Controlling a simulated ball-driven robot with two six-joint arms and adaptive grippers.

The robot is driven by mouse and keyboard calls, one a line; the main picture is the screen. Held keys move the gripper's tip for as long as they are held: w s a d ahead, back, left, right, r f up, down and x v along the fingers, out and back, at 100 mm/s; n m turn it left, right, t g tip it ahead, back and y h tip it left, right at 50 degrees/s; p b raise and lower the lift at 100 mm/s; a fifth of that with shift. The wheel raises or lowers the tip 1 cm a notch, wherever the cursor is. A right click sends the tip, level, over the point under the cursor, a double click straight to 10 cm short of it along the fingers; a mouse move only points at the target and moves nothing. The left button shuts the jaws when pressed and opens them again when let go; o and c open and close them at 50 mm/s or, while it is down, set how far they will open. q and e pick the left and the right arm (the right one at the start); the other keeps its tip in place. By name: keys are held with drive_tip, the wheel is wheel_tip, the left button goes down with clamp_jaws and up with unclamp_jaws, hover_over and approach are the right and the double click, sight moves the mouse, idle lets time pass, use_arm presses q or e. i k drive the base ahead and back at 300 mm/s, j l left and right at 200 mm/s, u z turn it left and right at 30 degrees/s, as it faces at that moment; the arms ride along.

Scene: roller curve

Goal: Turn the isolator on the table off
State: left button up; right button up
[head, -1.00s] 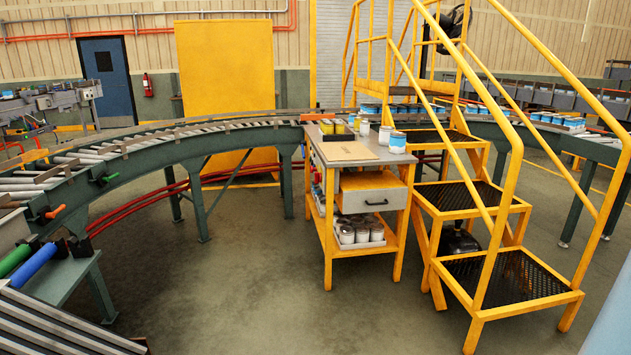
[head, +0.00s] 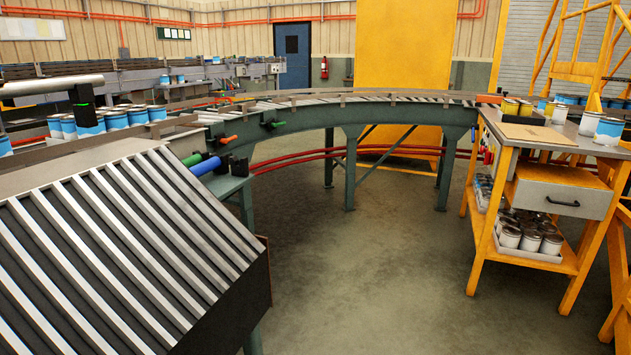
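A yellow work table (head: 568,264) with a grey top stands at the right, with cans and a flat brown board (head: 537,134) on it. Small red parts (head: 488,157) show at its left side below the top; they are too small to tell whether one is an isolator. A small green table (head: 222,185) stands at the conveyor's near end, partly hidden by the slatted ramp. Blue, green and orange cylindrical pieces show around it. I cannot make out an isolator or its switch position on either table. Neither of my grippers is in view.
A large slatted ramp (head: 130,245) fills the near left. The curved roller conveyor (head: 345,112) runs behind the open floor (head: 370,270). Yellow steps with rails (head: 588,40) stand at the right edge. Blue-and-white cans (head: 117,120) stand at the left.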

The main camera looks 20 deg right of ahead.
sight(488, 159)
drive_tip(key=i+l+z, duration=0.4)
drive_tip(key=i+l, duration=0.15)
drive_tip(key=l, duration=0.35)
drive_tip(key=i+l+z, duration=0.45)
drive_tip(key=i+l, duration=0.25)
drive_tip(key=i+l+u, duration=0.15)
drive_tip(key=i, duration=0.45)
drive_tip(key=i+l+u, duration=0.1)
drive_tip(key=i, duration=0.55)
drive_tip(key=i+u, duration=0.1)
drive_tip(key=i, duration=0.95)
drive_tip(key=i+j+z, duration=0.1)
drive_tip(key=i+z, duration=0.35)
drive_tip(key=i+j+z, duration=0.25)
drive_tip(key=z, duration=0.2)
drive_tip(key=i+j+z, duration=0.3)
drive_tip(key=z, duration=0.15)
